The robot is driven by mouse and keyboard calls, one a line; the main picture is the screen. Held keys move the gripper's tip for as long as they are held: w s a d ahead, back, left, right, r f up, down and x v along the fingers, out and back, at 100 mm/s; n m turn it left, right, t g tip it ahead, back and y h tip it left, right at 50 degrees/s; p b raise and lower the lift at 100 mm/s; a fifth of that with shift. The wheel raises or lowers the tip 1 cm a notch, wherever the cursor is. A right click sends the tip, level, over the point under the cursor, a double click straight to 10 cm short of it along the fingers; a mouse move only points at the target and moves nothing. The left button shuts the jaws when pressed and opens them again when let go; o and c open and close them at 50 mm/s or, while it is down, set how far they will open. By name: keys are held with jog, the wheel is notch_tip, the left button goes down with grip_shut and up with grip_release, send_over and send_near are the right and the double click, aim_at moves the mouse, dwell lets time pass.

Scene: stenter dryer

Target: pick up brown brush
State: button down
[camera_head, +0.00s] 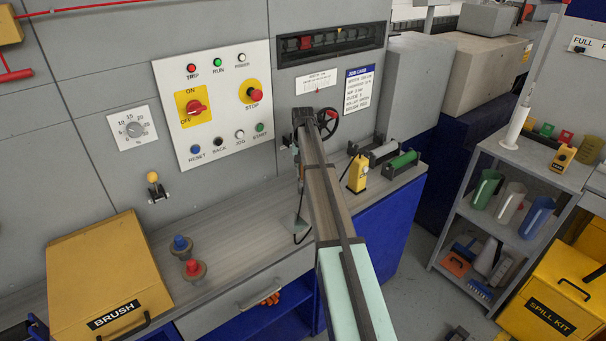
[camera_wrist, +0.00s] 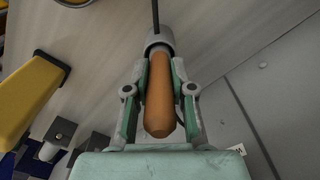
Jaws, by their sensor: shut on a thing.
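My gripper (camera_wrist: 159,72) is shut on a smooth orange-brown handle, which I take for the brown brush (camera_wrist: 159,100). The handle lies between both fingers in the wrist view, its rounded end toward the camera. A grey collar and a thin dark rod show beyond it; no bristles are visible. In the head view, my gripper (camera_head: 304,135) is near the grey panel above the worktop, and my arm largely hides it and what it holds. I cannot tell the brush's exact height above the worktop.
A yellow BRUSH box (camera_head: 108,275) stands at left on the worktop (camera_head: 240,224), beside a blue-topped (camera_head: 180,243) and a red-topped (camera_head: 193,268) piece. A yellow bottle-like item (camera_head: 357,174) and rollers (camera_head: 400,162) stand at right. The handwheel (camera_head: 328,122) is close to my gripper.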

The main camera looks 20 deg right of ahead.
notch_tip(320, 180, up, 19)
jog(key=b, duration=0.4)
jog(key=shift+b, duration=0.35)
jog(key=shift+a+f, duration=0.1)
